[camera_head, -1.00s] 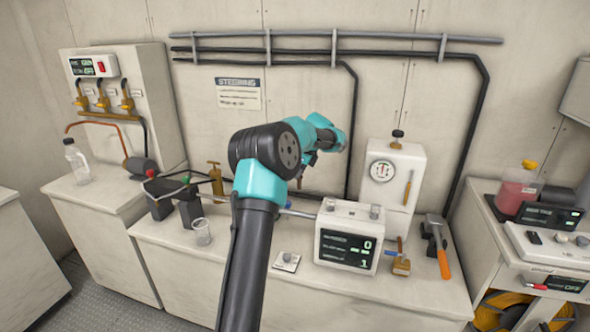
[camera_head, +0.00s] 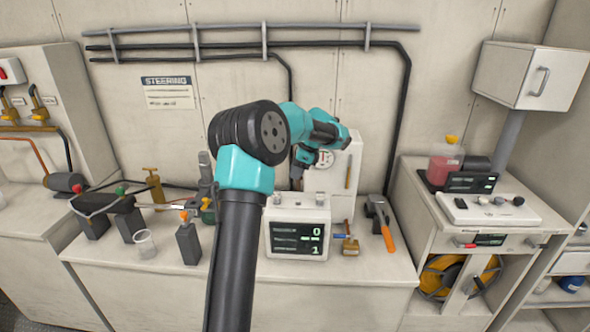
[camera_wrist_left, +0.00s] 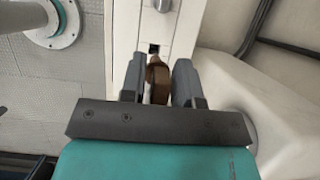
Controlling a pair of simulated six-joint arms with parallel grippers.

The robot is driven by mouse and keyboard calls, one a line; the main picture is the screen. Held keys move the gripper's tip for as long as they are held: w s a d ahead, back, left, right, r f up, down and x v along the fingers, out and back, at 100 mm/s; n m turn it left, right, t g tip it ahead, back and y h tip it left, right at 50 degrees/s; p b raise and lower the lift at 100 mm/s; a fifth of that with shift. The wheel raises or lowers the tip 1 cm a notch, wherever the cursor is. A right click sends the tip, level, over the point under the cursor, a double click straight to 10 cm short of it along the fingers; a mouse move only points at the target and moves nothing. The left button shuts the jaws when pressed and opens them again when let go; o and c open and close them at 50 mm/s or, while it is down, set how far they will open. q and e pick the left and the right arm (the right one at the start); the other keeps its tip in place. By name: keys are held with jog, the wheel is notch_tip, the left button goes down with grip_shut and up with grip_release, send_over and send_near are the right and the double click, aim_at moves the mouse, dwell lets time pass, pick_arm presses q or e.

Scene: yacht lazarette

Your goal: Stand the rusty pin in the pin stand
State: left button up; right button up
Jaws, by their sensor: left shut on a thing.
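My left gripper (camera_head: 297,180) reaches down just above and behind the white display box (camera_head: 297,212). In the left wrist view, my left gripper (camera_wrist_left: 158,88) is shut on a brown, rounded thing (camera_wrist_left: 158,78), which looks like the rusty pin. Only its upper part shows between the fingers; its lower end is hidden. Just beyond it is a white surface (camera_wrist_left: 172,42) with a small dark square opening and a silver knob. I cannot tell which thing is the pin stand. My right gripper is not in view.
A brush (camera_head: 347,240) and an orange-handled tool (camera_head: 386,232) lie right of the display box. A clear cup (camera_head: 145,244) and a dark post (camera_head: 188,243) stand to the left. A white gauge cabinet (camera_head: 342,170) stands behind.

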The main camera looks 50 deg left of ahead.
aim_at(296, 194)
pick_arm(q)
jog(key=shift+f, duration=0.1)
jog(key=shift+f, duration=2.3)
jog(key=shift+f, duration=2.6)
dwell(1.8)
jog(key=o, duration=1)
jog(key=shift+o, duration=0.2)
